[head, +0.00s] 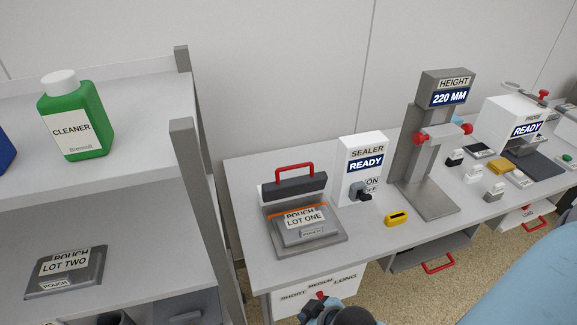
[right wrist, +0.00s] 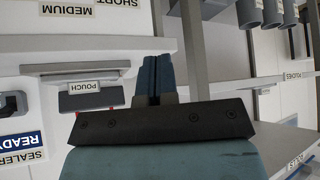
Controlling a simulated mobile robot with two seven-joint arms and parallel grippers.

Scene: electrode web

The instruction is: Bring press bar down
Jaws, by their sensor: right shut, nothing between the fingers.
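The press bar (head: 298,186) is a dark grey bar with a red handle (head: 294,168). It stands raised at the back of the sealer's grey base plate (head: 335,243). A pouch labelled LOT ONE (head: 306,222) lies on the plate in front of the orange strip (head: 297,212). The sealer box (head: 362,150) behind reads READY. My right gripper (head: 318,308) is low at the bottom of the head view, in front of the table and apart from the bar. Its blue fingers (right wrist: 155,80) are shut and empty in the right wrist view. My left gripper is out of view.
A shelf rack with a green cleaner bottle (head: 75,115) and a LOT TWO pouch (head: 68,265) stands left of the table; its post (head: 203,210) is close to the table. A yellow item (head: 397,217) and a height stand (head: 425,195) are right of the sealer.

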